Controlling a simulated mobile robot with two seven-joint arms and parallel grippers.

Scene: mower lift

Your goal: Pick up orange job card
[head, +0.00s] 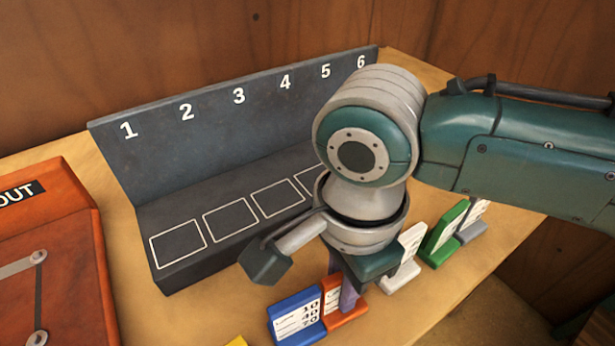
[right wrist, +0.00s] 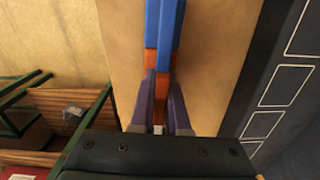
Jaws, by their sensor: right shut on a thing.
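The orange job card (head: 345,313) stands upright in its orange base on the wooden bench, close beside a blue card. It has a white printed face, partly hidden by my gripper. My right gripper (head: 349,290) points down over it and is shut on it. In the right wrist view, the two fingers (right wrist: 161,112) are on either side of the card, and orange (right wrist: 157,82) shows just past their tips. I cannot tell any gap under the card. My left gripper is out of view.
The blue card (head: 297,318) is immediately left of it. A white card (head: 405,262), a green card (head: 442,238) and a grey-based card (head: 473,228) stand to the right. A dark rack (head: 165,150) numbered 1 to 6 is behind. A red-orange box (head: 60,265) stands left.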

